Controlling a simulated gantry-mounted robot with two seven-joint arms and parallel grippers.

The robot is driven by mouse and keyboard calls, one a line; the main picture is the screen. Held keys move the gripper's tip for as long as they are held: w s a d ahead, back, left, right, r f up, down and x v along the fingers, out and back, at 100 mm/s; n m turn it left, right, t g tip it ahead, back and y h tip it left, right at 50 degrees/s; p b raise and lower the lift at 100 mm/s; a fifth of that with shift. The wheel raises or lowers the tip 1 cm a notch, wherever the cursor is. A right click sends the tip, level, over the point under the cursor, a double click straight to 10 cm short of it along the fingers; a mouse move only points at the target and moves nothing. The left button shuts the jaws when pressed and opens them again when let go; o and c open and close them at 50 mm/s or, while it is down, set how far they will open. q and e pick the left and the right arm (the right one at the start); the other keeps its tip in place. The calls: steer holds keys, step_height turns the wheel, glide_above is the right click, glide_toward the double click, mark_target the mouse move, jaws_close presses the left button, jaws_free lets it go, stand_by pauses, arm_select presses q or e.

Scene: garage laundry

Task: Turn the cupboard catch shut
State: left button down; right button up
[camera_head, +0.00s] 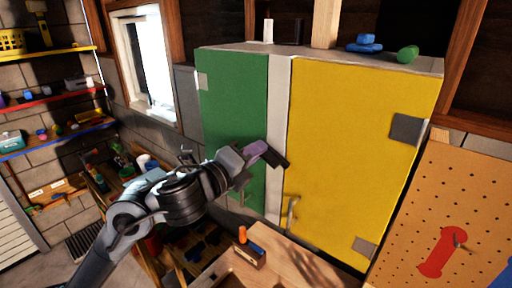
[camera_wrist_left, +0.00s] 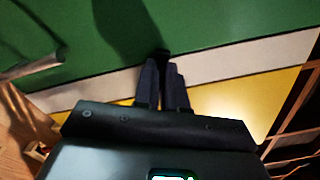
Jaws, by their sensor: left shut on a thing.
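The cupboard has a green door (camera_head: 232,105) on the left and a yellow door (camera_head: 360,130) on the right, with a pale strip (camera_head: 277,120) between them. Both doors look closed. My left gripper (camera_head: 279,160) is in front of the pale strip at mid height. In the left wrist view, its two fingers (camera_wrist_left: 162,70) are close together on a small dark piece, apparently the catch (camera_wrist_left: 165,52), by the green door's edge. Most of the catch is hidden by the fingers, so its angle is unclear. My right gripper is not in view.
A metal handle (camera_head: 291,213) sits low on the yellow door; another bar handle (camera_wrist_left: 35,66) is on the green door. A wooden bench with a small box (camera_head: 240,258) stands below. A pegboard (camera_head: 455,190) is at right. Blue and green items lie on the cupboard top.

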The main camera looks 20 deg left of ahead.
arm_select(q)
steer(key=n, duration=0.2)
steer(key=f+n+p, duration=0.1)
steer(key=n, duration=0.2)
steer(key=shift+a, duration=0.15)
stand_by(0.3)
steer(key=c, duration=1.2)
jaws_free()
steer(key=shift+f, duration=0.1)
steer(key=shift+s, duration=0.1)
steer(key=v, duration=1)
steer(key=shift+s, duration=0.3)
